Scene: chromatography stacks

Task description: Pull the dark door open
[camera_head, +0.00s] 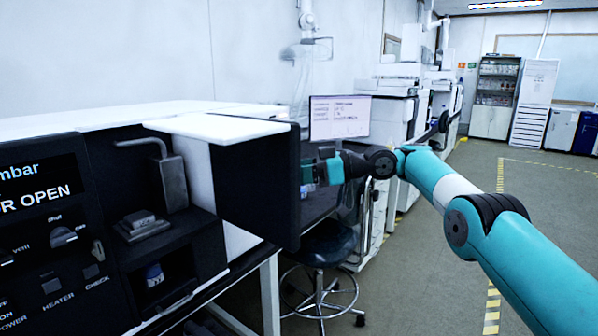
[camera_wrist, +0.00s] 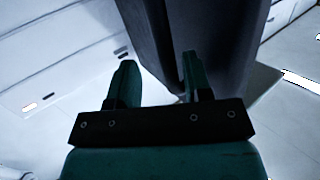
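The dark door (camera_head: 258,185) stands out from the front of the white-topped instrument at left in the head view, so it is swung open. My gripper (camera_head: 318,172) is just right of the door's outer edge, partly hidden by it. In the wrist view the dark door (camera_wrist: 152,35) comes down from the top, with its lower end reaching between and behind the fingers. My gripper (camera_wrist: 157,70) has its two teal fingers wide apart. The right finger overlaps the door's dark face; the left finger is clear of it. I cannot tell whether either finger touches.
The instrument's control panel (camera_head: 38,200) shows "OPEN" on its display. A monitor (camera_head: 340,117) stands behind the gripper. A dark round stool (camera_head: 325,245) stands below the door's outer edge. The grey floor (camera_head: 420,270) to the right is open.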

